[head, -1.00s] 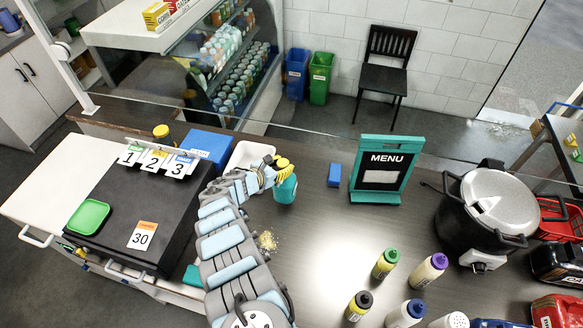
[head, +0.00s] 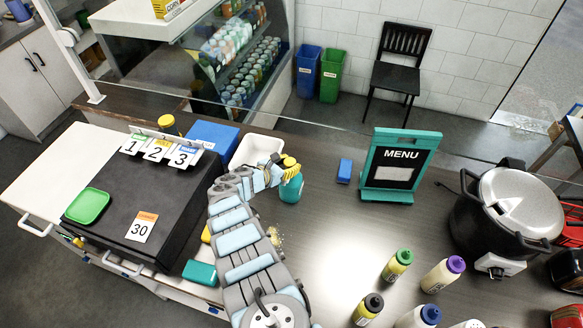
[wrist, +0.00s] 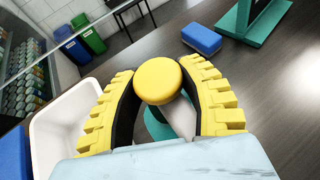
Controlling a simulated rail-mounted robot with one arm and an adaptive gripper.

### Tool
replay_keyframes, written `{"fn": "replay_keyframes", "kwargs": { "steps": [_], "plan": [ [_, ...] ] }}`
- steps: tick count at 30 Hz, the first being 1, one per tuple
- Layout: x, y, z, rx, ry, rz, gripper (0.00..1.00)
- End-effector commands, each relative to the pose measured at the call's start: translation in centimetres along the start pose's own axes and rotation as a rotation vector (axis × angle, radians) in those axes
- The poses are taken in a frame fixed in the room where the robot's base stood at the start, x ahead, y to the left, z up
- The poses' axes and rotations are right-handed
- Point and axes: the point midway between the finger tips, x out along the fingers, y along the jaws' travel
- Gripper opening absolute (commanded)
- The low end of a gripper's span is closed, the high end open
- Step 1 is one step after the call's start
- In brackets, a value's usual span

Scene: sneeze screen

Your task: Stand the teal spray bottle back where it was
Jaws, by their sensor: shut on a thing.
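The teal spray bottle (head: 292,191) is upright near the middle of the counter in the head view. I cannot tell if its base touches the counter. My gripper (head: 289,166) has its yellow fingers shut around the bottle's top. In the wrist view, the bottle's yellow cap (wrist: 158,81) sits between the two yellow fingers of my gripper (wrist: 172,95). Part of the teal body (wrist: 160,126) shows below the cap; the rest is hidden.
A white tray (head: 241,160) stands just left of the bottle. A blue block (head: 344,171) and a green-framed menu sign (head: 420,149) are to its right. Squeeze bottles (head: 396,266) and a pot (head: 473,228) stand at right. Clear glass runs behind.

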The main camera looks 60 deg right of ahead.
Motion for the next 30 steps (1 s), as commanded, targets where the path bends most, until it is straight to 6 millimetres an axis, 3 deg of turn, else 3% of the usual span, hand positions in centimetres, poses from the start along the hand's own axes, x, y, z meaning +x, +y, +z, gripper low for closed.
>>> {"fn": "replay_keyframes", "kwargs": {
  "steps": [13, 14, 16, 30],
  "plan": [
    [0.11, 0.09, -0.23, 0.001, -0.002, 0.001, 0.0],
    [0.09, 0.07, -0.2, 0.001, -0.001, 0.0, 0.45],
    [0.08, 0.06, -0.16, 0.001, -0.001, 0.0, 0.65],
    [0.19, -0.03, -0.19, 0.001, -0.001, -0.001, 0.67]
  ]
}}
